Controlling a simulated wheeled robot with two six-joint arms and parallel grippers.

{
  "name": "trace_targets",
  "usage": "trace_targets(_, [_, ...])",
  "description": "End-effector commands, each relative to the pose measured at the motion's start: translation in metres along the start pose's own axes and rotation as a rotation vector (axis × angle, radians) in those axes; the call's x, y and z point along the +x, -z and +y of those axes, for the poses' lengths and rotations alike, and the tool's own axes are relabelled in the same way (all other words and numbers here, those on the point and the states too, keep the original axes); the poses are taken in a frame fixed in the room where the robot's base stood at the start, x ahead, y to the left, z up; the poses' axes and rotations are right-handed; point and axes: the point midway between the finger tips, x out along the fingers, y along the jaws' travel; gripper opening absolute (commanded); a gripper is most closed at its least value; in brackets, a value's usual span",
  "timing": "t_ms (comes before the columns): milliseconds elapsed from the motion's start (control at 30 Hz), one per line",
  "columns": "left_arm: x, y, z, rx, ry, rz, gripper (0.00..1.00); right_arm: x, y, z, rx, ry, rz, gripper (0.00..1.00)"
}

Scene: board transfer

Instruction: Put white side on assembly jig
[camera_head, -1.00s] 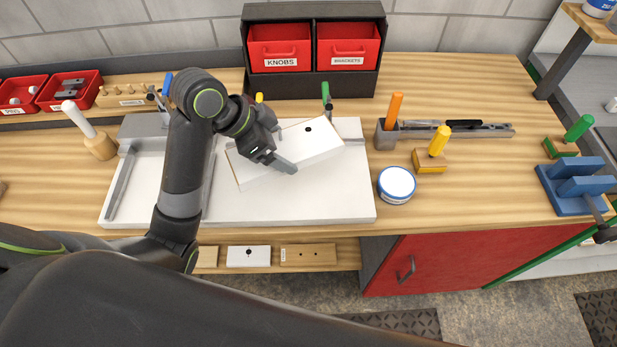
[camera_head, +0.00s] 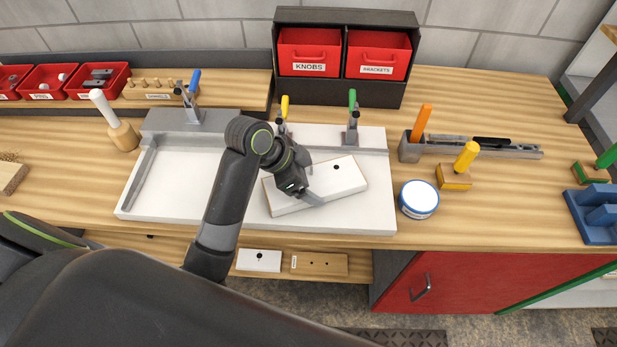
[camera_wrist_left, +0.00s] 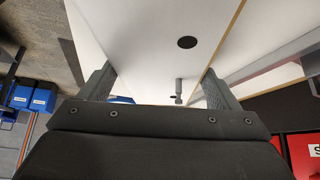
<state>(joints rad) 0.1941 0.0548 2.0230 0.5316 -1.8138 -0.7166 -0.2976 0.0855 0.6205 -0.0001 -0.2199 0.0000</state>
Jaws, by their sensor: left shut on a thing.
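The white side is a white board with a wood-coloured edge and one dark hole (camera_head: 345,178). My left gripper (camera_head: 307,184) is shut across its width, and the board also shows between the fingers in the left wrist view (camera_wrist_left: 150,40). The board is over the right half of the white assembly jig (camera_head: 178,190), turned slightly from the jig's edges. I cannot tell whether it touches the jig. The jig has grey fences at the left and back, and clamps with blue, yellow and green (camera_head: 352,100) handles. My right gripper is out of view.
A dark rack with red bins (camera_head: 310,55) is behind. The jig's left half is bare.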

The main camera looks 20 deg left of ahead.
Motion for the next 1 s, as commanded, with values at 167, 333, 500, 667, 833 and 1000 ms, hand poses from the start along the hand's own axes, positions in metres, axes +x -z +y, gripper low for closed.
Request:
trace_targets(167, [0.001, 0.0, 0.0, 0.002, 0.002, 0.003, 0.5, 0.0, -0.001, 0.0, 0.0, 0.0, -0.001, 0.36])
trace_targets(333, [0.003, -0.001, 0.0, 0.002, 0.001, 0.002, 0.5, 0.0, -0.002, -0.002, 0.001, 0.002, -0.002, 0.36])
trace_targets(500, [0.003, -0.002, 0.0, 0.001, 0.0, 0.001, 1.0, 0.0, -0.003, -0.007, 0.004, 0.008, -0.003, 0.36])
trace_targets(667, [0.003, -0.002, 0.0, 0.001, 0.0, 0.001, 1.0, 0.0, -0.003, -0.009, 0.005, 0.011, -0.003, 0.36])
trace_targets(833, [-0.003, -0.001, -0.001, 0.002, 0.004, 0.0, 1.0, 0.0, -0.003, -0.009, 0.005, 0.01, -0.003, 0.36])
trace_targets(1000, [-0.03, -0.001, -0.002, 0.005, 0.007, -0.001, 1.0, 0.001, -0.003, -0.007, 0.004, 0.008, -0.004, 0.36])
